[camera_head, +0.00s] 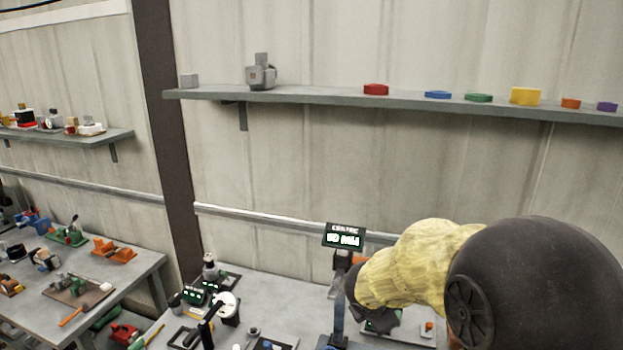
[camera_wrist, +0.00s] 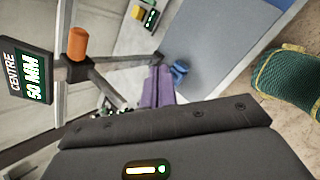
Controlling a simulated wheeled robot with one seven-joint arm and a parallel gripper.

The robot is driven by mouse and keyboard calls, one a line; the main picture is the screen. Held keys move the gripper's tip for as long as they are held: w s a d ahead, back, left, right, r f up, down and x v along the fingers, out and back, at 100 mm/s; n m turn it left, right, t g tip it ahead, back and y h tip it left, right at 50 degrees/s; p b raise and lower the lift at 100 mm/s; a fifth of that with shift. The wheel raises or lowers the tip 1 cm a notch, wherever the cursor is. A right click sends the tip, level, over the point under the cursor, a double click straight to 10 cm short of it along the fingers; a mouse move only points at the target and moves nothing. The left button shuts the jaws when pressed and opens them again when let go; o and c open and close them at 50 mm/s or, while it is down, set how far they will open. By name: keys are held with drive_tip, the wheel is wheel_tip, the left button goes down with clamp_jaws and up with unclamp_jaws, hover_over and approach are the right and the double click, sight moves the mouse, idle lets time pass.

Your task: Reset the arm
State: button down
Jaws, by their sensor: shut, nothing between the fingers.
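My gripper (camera_wrist: 160,72) shows in the wrist view as two purple fingers beyond a dark body. The fingers are together with nothing between them. In the head view my arm, with a yellow sleeve and a dark rounded part, fills the lower right. It hides part of the bench there, and I cannot make out the fingers in that view. A sign reading "CENTRE 50 MM" (camera_head: 344,236) stands just left of my arm. The sign also shows at the left edge of the wrist view (camera_wrist: 27,77), beside an orange cylinder (camera_wrist: 78,44).
The bench (camera_head: 265,283) below holds several small tools and fixtures. A wall shelf (camera_head: 320,99) above carries colored blocks and a grey valve-like part (camera_head: 261,73). Another cluttered table (camera_head: 135,262) stands at left. A green textured object (camera_wrist: 290,85) is at the wrist view's right.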

drive_tip(key=s+f+m+g+y+b, duration=0.1)
drive_tip(key=s+f+m, duration=0.3)
drive_tip(key=s+m, duration=0.4)
drive_tip(key=s+f+m+g+y+b, duration=0.1)
drive_tip(key=s+f+m, duration=0.3)
drive_tip(key=s+m, duration=0.4)
drive_tip(key=d+m+g, duration=0.1)
drive_tip(key=m, duration=0.5)
drive_tip(key=shift+m+g+y, duration=0.3)
drive_tip(key=shift+g+y, duration=0.1)
drive_tip(key=shift+w+f, duration=0.1)
